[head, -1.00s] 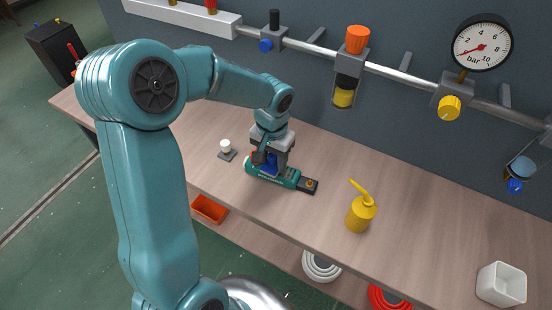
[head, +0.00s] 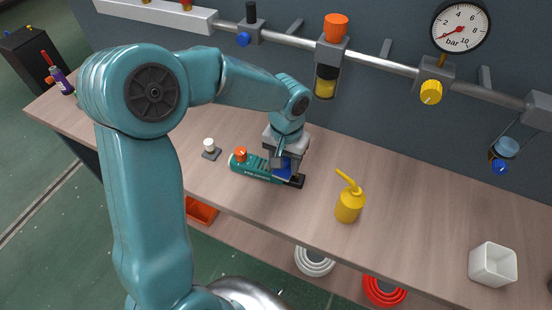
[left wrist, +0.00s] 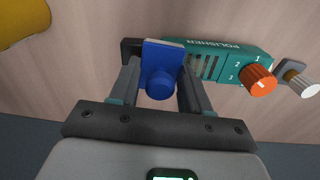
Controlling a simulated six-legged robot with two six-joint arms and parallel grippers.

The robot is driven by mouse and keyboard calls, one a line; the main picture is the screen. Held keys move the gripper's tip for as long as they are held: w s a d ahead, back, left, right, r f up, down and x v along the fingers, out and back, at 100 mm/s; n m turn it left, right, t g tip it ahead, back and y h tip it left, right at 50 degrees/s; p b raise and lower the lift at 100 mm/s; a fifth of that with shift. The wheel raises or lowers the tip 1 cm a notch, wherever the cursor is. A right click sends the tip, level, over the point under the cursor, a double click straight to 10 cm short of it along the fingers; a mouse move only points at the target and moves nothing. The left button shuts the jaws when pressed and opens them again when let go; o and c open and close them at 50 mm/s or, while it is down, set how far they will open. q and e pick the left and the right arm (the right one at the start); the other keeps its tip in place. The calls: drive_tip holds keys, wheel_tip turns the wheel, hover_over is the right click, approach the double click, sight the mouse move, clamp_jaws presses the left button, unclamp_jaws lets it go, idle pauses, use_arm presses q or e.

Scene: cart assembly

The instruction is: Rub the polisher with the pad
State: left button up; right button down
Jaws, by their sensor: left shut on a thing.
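The polisher (head: 250,168) lies on the workbench, a teal body with an orange dial near its left end and a dark right end. In the left wrist view the polisher (left wrist: 230,64) shows its lettering, vents and numbered dial. My left gripper (head: 284,164) is over the right part of the polisher. It is shut on the blue pad (left wrist: 163,56), gripping its round knob between the fingers. The pad (head: 285,171) covers part of the polisher near its dark end; whether they touch, I cannot tell. My right gripper is not in view.
A yellow oil can (head: 349,206) stands right of the polisher. A small grey base with a white knob (head: 209,148) is at its left. A white box (head: 492,264) stands at the far right. A pipe with valves and a gauge (head: 460,27) runs along the wall behind.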

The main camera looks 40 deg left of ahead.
use_arm(q)
drive_tip(key=shift+d, duration=0.1)
drive_tip(key=shift+r+p, duration=2.15)
drive_tip(key=shift+r, duration=0.8)
drive_tip(key=shift+r, duration=0.1)
drive_tip(key=shift+r+p, duration=1.2)
drive_tip(key=shift+r, duration=0.35)
drive_tip(key=shift+f, duration=0.1)
drive_tip(key=shift+w, duration=0.1)
